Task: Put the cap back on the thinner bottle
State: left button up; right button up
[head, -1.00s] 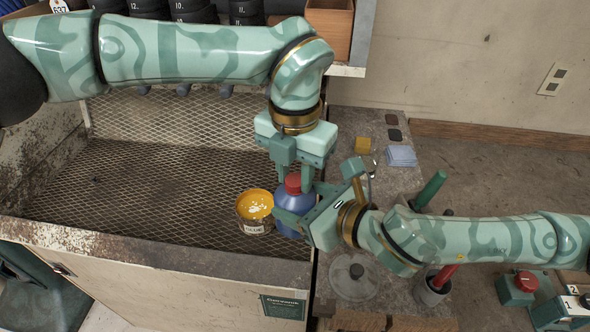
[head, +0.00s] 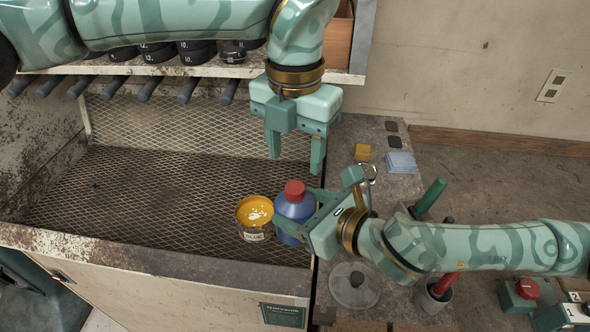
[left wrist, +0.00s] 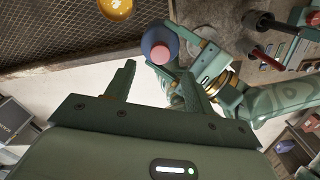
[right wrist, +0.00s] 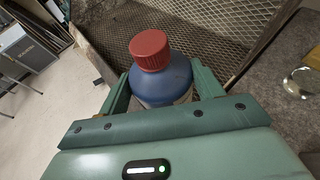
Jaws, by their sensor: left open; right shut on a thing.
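A blue bottle (head: 294,207) with a red cap (head: 295,190) on its top stands upright at the right edge of the mesh-floored bench. My right gripper (head: 296,222) is shut around the bottle's body; the right wrist view shows the blue bottle (right wrist: 165,85) between its fingers, the red cap (right wrist: 150,49) seated on the neck. My left gripper (head: 295,165) is open and empty above and behind the bottle, apart from the cap. In the left wrist view the red cap (left wrist: 160,53) is beyond the open fingers (left wrist: 160,82). The bottle's lower part is partly hidden by my right gripper.
A round lid (head: 354,286) and a cup with a red-handled tool (head: 434,293) are on the grey side counter (head: 385,195). The mesh floor (head: 140,200) is clear to the left.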

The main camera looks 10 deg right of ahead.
pick_arm(q)
notch_tip(320, 180, up, 5)
jog(key=shift+r, duration=0.2)
dwell(0.6)
